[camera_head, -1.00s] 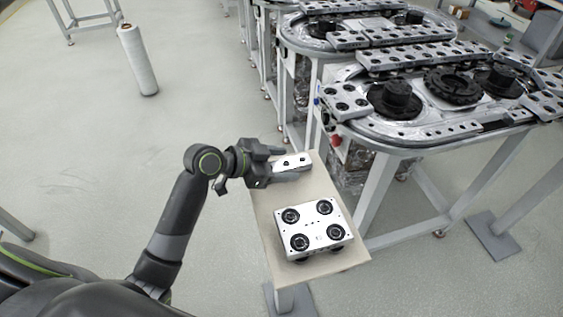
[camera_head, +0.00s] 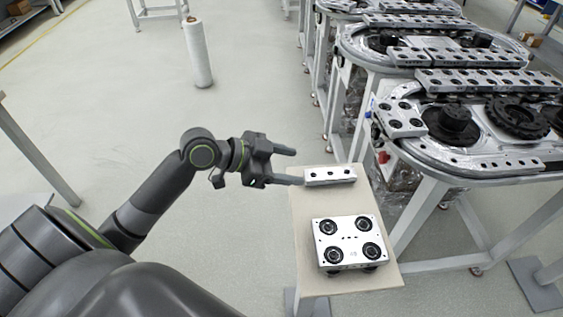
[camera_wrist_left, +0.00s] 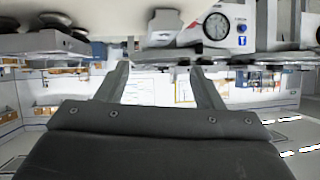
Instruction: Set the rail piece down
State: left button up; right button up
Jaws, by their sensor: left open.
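The rail piece (camera_head: 329,176) is a short silver bar with dark holes. It lies on the far end of a small beige table (camera_head: 305,252). My left gripper (camera_head: 298,166) is open and empty, just left of the rail piece. One fingertip comes close to the bar's left end; I cannot tell whether it touches. In the left wrist view, the two fingers (camera_wrist_left: 158,82) stand apart with nothing between them. My right gripper does not show.
A white carriage block (camera_head: 349,242) with several black wheels sits on the near part of the table. The oval ring track (camera_head: 478,165) stands to the right on a metal frame. A white wrapped roll (camera_head: 198,55) stands on the floor behind, with open floor around it.

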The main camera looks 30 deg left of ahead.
pick_arm(q)
jog(key=shift+v, duration=0.8)
